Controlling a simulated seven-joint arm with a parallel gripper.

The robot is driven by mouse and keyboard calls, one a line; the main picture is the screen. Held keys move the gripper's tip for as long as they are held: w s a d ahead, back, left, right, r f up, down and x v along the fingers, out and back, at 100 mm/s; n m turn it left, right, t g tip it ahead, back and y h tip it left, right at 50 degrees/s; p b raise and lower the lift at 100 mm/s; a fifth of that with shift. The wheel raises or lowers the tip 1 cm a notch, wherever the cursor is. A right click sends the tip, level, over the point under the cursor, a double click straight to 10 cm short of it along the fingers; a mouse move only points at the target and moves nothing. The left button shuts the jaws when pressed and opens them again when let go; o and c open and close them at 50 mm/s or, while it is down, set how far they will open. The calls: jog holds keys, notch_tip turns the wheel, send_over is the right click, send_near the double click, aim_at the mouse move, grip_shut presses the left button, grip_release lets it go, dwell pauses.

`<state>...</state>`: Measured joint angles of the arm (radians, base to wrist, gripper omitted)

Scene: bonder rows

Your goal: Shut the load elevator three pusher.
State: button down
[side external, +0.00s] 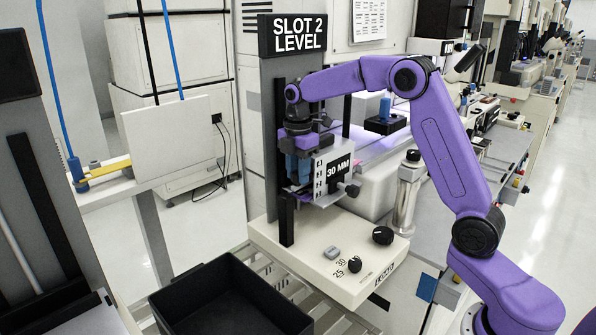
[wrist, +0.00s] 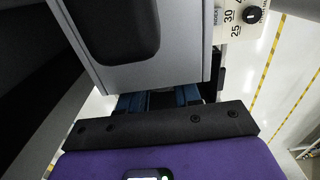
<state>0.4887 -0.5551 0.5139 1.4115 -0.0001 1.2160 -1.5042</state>
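A load elevator (side external: 265,100) stands mid-picture in the side view, a grey column with a black "SLOT 2 LEVEL" sign (side external: 297,35) on a cream base. A white slotted block labelled "30 MM" (side external: 338,170) sits at its front, with a dark knob (side external: 352,190). My gripper (side external: 300,172) points down close against the column, just left of the block. In the wrist view its blue fingers (wrist: 160,102) are partly hidden by a large grey-and-black part (wrist: 150,75). Their tips, their spacing and any grasp cannot be made out. I cannot clearly identify the pusher.
The base carries a black knob (side external: 383,235) and a "25 30" dial (side external: 354,265). A black bin (side external: 230,300) stands in front on a slatted rack. A white panel (side external: 170,138) with a yellow bar is at left. A cream cylinder post (side external: 405,200) stands right of the block.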

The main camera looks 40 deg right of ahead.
jog(key=a, duration=0.7)
jog(key=shift+a, duration=0.25)
jog(key=c, duration=0.8)
grip_release()
notch_tip(320, 180, up, 17)
jog(key=shift+r, duration=0.2)
